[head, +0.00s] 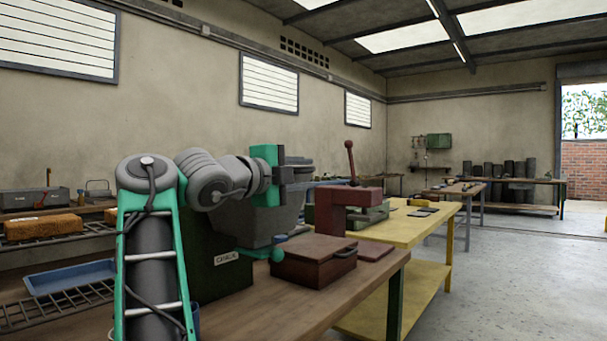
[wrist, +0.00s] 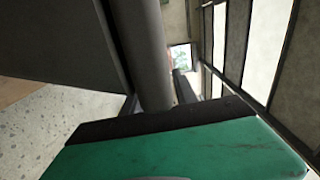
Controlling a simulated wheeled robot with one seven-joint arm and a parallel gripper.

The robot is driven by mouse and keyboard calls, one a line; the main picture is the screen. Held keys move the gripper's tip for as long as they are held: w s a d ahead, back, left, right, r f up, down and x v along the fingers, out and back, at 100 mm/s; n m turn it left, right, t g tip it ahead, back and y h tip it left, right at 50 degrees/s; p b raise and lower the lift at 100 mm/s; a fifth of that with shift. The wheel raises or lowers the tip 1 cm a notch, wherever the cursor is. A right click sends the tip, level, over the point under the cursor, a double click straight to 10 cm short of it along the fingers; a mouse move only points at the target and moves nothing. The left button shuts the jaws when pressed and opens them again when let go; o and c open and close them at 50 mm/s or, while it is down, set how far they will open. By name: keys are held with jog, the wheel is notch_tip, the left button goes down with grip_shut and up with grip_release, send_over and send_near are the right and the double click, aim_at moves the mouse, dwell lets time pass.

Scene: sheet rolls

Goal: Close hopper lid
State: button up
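A grey hopper (head: 240,218) with sloping sides stands on a dark green base (head: 225,265) with a white label, on the near wooden bench. My gripper (head: 287,174), green with dark fingers, is at the upper right of the hopper, in front of a grey part that may be its lid. In the wrist view a grey round bar (wrist: 150,55) rises just beyond the dark edge of my green gripper body, beside a large dark grey panel (wrist: 55,45). Whether the fingers touch or hold the bar is hidden. The lid's angle cannot be made out.
A brown lidded box (head: 312,262) sits on the bench right of the hopper, with a maroon press (head: 343,207) behind it. A yellow bench (head: 395,231) stands beyond. A blue tray (head: 70,277) lies on the left rack. The floor (head: 500,280) at right is clear.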

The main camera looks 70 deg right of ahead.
jog(key=shift+a, duration=0.1)
jog(key=v, duration=0.7)
jog(key=shift+w+a+p, duration=0.15)
jog(key=shift+a+p, duration=0.15)
